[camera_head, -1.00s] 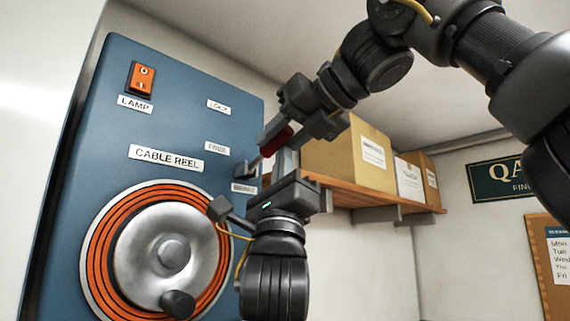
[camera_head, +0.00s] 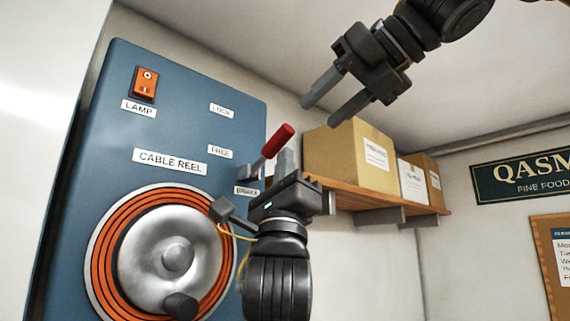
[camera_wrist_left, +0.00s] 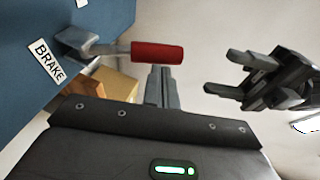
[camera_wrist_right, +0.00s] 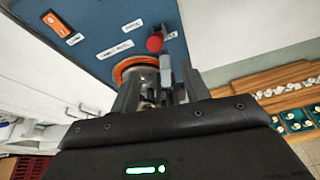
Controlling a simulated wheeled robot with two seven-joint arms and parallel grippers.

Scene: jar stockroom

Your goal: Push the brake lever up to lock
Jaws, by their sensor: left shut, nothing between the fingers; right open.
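The brake lever has a red grip (camera_head: 278,140) on a grey arm and juts out from the right edge of the blue panel, beside the BRAKE label (camera_head: 246,190). The red grip also shows in the left wrist view (camera_wrist_left: 158,55). The FREE label (camera_head: 220,152) and LOCK label (camera_head: 221,110) sit above the lever's base. My left gripper (camera_head: 286,160) is shut and empty, its fingers pointing up just below the grip; I cannot tell whether they touch it. My right gripper (camera_head: 320,112) is open and empty, above and right of the grip, clear of it.
The blue panel (camera_head: 185,90) carries an orange lamp switch (camera_head: 144,82) and a cable reel (camera_head: 165,250) with a crank knob. A wooden shelf (camera_head: 385,203) with cardboard boxes (camera_head: 347,158) stands behind to the right. Space around my right gripper is clear.

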